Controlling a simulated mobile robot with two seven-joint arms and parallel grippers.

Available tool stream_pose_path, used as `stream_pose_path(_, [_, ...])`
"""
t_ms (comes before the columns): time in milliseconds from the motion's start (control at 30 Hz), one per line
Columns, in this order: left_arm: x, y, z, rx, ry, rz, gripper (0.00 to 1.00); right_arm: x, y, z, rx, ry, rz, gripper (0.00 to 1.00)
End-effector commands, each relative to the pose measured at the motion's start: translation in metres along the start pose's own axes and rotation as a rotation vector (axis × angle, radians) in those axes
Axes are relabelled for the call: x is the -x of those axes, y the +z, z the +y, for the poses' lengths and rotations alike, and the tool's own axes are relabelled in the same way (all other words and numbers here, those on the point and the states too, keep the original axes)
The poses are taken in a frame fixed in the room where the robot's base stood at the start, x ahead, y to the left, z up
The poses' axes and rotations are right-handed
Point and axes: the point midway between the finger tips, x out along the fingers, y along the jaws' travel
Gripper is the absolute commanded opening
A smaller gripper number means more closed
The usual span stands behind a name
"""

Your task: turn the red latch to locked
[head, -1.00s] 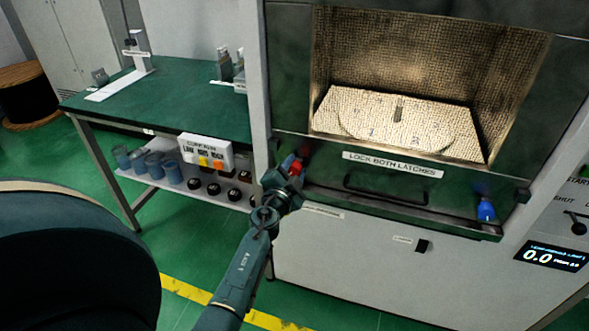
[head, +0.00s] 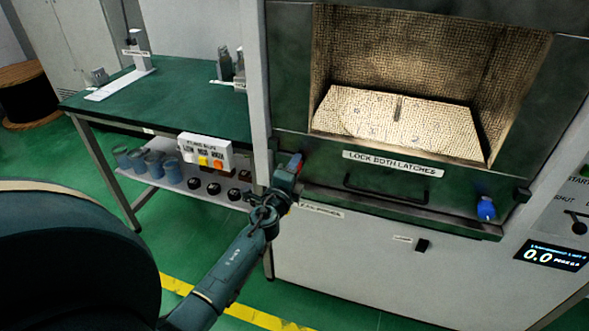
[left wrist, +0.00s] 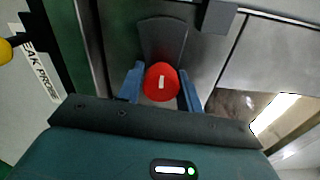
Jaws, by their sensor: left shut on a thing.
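The red latch (left wrist: 161,82) is a round red knob with a short white mark, seen in the left wrist view. It sits at the left end of the microwave generator's front, left of the door handle; in the head view it is mostly hidden by my gripper. My left gripper (head: 292,166) is shut on it, with a blue fingertip on each side of the knob in the left wrist view. The blue latch (head: 486,208) is at the right end of the same front. My right gripper is not in view.
The chamber (head: 420,60) shows a lit mesh interior above a "LOCK BOTH LATCHES" label (head: 393,164). A black handle (head: 386,192) lies below the label. A green-topped bench (head: 185,95) stands to the left. The display (head: 551,254) at right reads 0.0.

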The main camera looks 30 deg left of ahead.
Motion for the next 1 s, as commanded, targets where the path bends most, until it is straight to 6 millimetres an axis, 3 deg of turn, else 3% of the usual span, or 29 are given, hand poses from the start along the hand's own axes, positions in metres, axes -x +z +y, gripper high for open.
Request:
stream_pose_path(500, [-0.0013, 0.0043, -0.0033, -0.464, -0.003, -0.010, 0.13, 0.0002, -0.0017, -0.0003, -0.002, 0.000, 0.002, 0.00])
stream_pose_path(1000, [-0.0015, 0.0040, -0.0036, -0.676, -0.004, -0.010, 0.14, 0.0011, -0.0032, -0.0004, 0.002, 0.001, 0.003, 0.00])
